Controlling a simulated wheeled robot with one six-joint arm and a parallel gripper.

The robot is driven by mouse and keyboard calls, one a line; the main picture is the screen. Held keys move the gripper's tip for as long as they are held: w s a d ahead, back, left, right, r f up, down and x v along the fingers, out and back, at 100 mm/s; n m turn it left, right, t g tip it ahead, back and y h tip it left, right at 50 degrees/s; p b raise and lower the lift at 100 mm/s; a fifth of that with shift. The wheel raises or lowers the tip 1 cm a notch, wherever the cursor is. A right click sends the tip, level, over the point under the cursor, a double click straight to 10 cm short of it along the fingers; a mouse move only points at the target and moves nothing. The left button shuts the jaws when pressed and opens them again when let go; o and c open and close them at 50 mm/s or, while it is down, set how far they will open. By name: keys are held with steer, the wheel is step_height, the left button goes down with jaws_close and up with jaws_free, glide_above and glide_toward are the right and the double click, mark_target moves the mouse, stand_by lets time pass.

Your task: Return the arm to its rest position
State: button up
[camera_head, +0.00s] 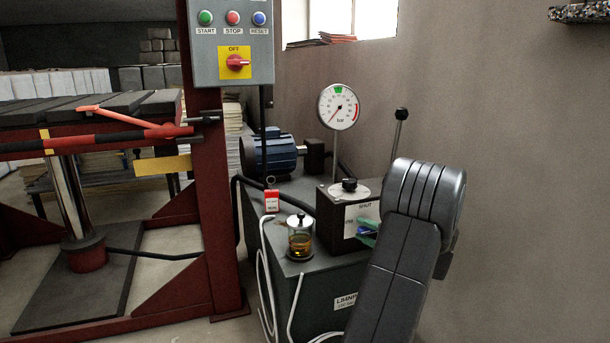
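My arm shows at the lower right as a dark grey link rising to a thick, ribbed joint, in front of the hydraulic unit (322,312). I cannot make out my gripper or its fingers. A small green and blue piece (367,229) shows beside the arm, against the black valve block (335,222); I cannot tell what it is. No cloth can be made out.
A red press frame (213,200) stands at the left, with a control box (232,45) on its post. A pressure gauge (338,107), blue motor (270,155) and glass jar (300,240) stand on the unit. A bare wall (530,180) borders the right.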

steer(key=shift+w+a, duration=0.15)
steer(key=shift+w, duration=0.05)
steer(key=shift+s, duration=0.15)
steer(key=p+v, duration=0.4)
steer(key=v, duration=1)
steer(key=b+x, duration=0.3)
steer(key=x, duration=1.1)
steer(key=shift+r, duration=0.15)
steer(key=shift+r+m+t+p, duration=0.3)
steer(key=shift+m+p, duration=0.45)
steer(key=shift+m, duration=0.15)
steer(key=shift+m+t+y+p, duration=0.3)
steer(key=shift+m+y+p, duration=0.1)
steer(key=shift+m+p, duration=0.4)
